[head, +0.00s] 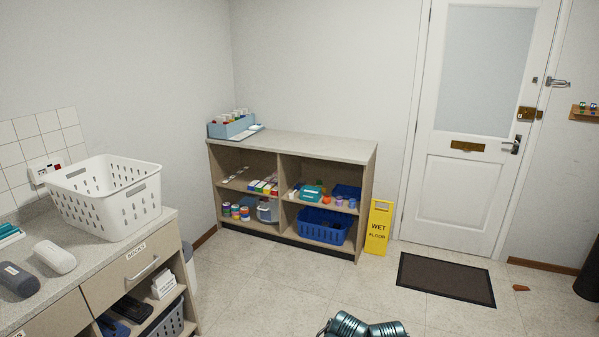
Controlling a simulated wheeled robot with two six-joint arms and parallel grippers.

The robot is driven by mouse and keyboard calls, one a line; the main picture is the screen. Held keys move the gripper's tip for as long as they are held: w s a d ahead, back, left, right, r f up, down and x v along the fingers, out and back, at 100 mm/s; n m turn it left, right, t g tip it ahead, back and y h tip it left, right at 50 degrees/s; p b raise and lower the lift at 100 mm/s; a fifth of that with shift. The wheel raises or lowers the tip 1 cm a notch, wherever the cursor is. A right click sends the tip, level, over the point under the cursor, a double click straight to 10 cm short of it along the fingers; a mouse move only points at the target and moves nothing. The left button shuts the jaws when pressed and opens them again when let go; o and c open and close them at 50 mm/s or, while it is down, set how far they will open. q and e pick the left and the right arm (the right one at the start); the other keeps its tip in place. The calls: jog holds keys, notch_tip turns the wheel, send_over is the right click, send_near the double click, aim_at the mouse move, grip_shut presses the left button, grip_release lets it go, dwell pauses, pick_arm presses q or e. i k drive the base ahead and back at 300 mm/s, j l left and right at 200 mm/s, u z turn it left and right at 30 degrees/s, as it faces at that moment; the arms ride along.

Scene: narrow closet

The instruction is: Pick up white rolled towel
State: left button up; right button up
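The white rolled towel (54,256) lies on the left counter in the head view, near its front edge. It looks like a short white roll with rounded ends. A dark grey roll (18,280) lies just left of it and nearer to me, with a small gap between them.
A white slotted basket (106,196) stands behind the towel on the counter (105,243). Teal items (9,234) lie at the left edge. A shelf unit (318,148), a yellow wet-floor sign (378,227) and a dark mat (446,280) stand beyond open tiled floor.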

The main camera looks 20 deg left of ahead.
aim_at(59, 260)
jog(key=i+j+u, duration=0.1)
jog(key=i+u, duration=0.25)
jog(key=u, duration=0.15)
jog(key=i+u, duration=0.35)
jog(key=u, duration=0.15)
jog(key=i+l+u, duration=0.2)
jog(key=i+u, duration=0.15)
jog(key=u, duration=0.15)
jog(key=i+j+u, duration=0.1)
jog(key=i+u, duration=0.45)
jog(key=u, duration=0.15)
jog(key=i+u, duration=0.35)
jog(key=i+z, duration=0.15)
jog(key=z, duration=0.15)
